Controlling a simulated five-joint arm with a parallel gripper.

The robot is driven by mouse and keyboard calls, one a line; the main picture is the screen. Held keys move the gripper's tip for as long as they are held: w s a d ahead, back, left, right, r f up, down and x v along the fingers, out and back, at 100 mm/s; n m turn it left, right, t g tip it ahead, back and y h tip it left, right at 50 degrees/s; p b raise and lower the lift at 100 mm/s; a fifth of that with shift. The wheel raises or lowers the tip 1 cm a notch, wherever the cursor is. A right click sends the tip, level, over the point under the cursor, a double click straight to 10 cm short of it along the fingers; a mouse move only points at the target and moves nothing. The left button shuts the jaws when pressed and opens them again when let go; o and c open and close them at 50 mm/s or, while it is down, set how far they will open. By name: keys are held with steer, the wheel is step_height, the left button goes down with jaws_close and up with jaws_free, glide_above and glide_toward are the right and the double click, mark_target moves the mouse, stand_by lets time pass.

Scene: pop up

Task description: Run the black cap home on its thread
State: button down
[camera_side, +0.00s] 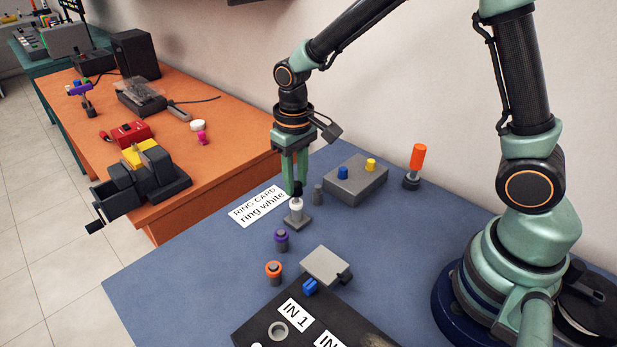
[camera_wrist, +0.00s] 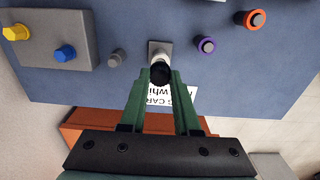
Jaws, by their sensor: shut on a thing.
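The black cap (camera_side: 297,187) is between the fingertips of my gripper (camera_side: 296,191), which is shut on it. It also shows in the wrist view (camera_wrist: 160,75), between the green fingers of my gripper (camera_wrist: 160,79). The cap is over the top of a white post (camera_side: 296,206) on a square grey base (camera_side: 299,223). The thread itself is hidden, and I cannot tell how far down the cap sits. The fingers point down, roughly in line with the post.
A small grey peg (camera_side: 318,194) stands close right of the post. Behind are a grey box (camera_side: 362,188) with blue and yellow knobs and an orange-topped stand (camera_side: 416,163). Purple (camera_side: 281,239) and orange (camera_side: 273,270) ringed pegs stand in front. A ring card (camera_side: 257,206) lies left.

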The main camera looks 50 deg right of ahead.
steer(key=shift+f, duration=1.1)
